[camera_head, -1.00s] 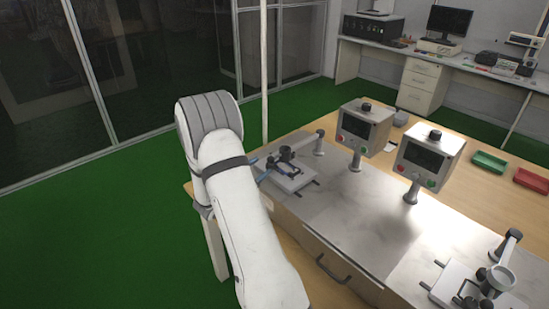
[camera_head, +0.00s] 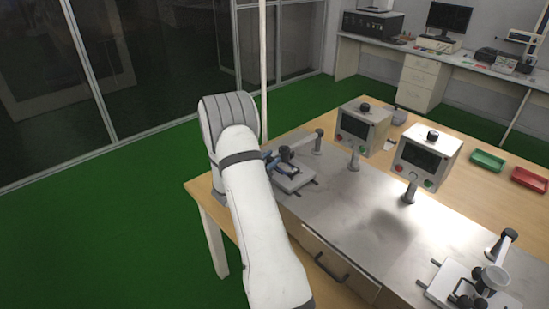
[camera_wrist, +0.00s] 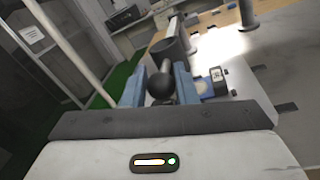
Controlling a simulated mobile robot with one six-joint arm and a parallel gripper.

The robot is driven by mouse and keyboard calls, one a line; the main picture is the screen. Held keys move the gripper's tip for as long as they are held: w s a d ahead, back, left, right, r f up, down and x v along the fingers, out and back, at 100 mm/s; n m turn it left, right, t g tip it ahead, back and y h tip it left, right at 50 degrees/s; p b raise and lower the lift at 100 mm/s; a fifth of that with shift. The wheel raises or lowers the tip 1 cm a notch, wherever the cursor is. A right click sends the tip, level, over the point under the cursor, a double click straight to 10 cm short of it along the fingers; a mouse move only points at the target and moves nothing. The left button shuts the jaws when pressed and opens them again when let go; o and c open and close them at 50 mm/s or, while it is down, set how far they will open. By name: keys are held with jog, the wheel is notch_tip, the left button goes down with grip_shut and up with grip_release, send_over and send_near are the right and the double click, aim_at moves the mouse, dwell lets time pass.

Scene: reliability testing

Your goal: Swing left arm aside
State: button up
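The left fixture stands on the metal worktop; its pale base plate (camera_head: 292,180) and grey swing arm (camera_head: 303,142) show in the head view. In the wrist view the grey arm (camera_wrist: 171,42) ends in a black ball knob (camera_wrist: 161,84). My gripper (camera_wrist: 160,72) has its blue fingers on both sides of the knob. The fingers are apart by about the knob's width; I cannot tell whether they press on it. In the head view my white arm hides part of my gripper (camera_head: 271,160).
Two control boxes, the left box (camera_head: 362,124) and the right box (camera_head: 427,157), stand behind the fixture. A second fixture (camera_head: 470,287) is at the front right. A green tray (camera_head: 487,160) and a red tray (camera_head: 528,178) lie at the back right. The worktop middle (camera_head: 350,215) is clear.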

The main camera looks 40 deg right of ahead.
grip_shut()
